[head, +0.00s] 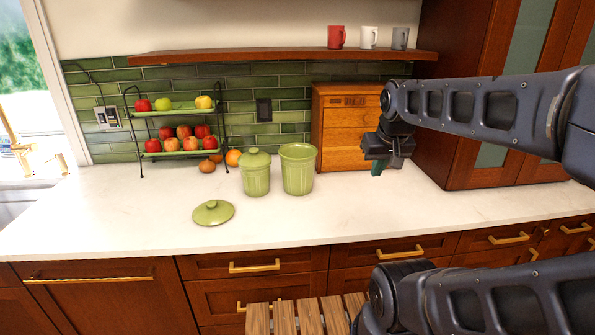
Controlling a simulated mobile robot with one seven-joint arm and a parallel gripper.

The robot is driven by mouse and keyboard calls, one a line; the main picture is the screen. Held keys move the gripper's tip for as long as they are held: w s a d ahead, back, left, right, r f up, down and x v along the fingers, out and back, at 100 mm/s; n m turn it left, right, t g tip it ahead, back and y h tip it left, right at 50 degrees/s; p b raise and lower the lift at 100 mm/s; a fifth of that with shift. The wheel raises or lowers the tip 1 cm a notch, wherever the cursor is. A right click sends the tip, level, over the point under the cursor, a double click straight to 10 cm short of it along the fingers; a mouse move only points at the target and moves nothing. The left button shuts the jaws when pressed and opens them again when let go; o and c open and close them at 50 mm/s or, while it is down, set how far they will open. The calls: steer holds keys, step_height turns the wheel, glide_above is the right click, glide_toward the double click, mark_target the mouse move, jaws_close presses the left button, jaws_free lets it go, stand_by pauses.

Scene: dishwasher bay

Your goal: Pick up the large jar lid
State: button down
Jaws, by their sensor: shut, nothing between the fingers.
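The large jar lid (213,212) is a round green lid with a knob on top. It lies on the white counter, in front of and to the left of the jars. The larger green jar (298,170) stands open, without a lid. A smaller green jar (256,178) with its own knobbed lid on stands beside it on the left. My gripper (377,169) points down above the counter, right of the open jar and well away from the loose lid. It is shut and holds nothing.
A two-tier fruit rack (181,106) stands at the back left, with loose fruit near its foot. A shelf with mugs (280,55) runs above. The front of the counter is clear.

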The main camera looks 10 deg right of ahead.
jaws_free()
steer(key=w+a+r+n+g, duration=0.1)
steer(key=w+a+r+n, duration=0.1)
steer(key=w+a+n, duration=0.8)
steer(key=n+g+h, duration=0.1)
steer(key=n+g, duration=0.1)
steer(key=n, duration=1.5)
glide_above(211, 203)
steer(key=s, duration=0.1)
step_height(211, 203, down, 18)
steer(key=r, duration=0.1)
steer(key=shift+a+f, duration=0.4)
steer(key=shift+a, duration=0.2)
steer(key=shift+w+d+f, duration=0.2)
steer(key=shift+w+f, duration=0.05)
steer(key=shift+f, duration=1.5)
steer(key=shift+w+d+f, duration=0.2)
steer(key=shift+f, duration=1.55)
steer(key=shift+w+d+f, duration=0.2)
steer(key=shift+w+f, duration=0.05)
steer(key=shift+f, duration=1.5)
steer(key=shift+c, duration=0.2)
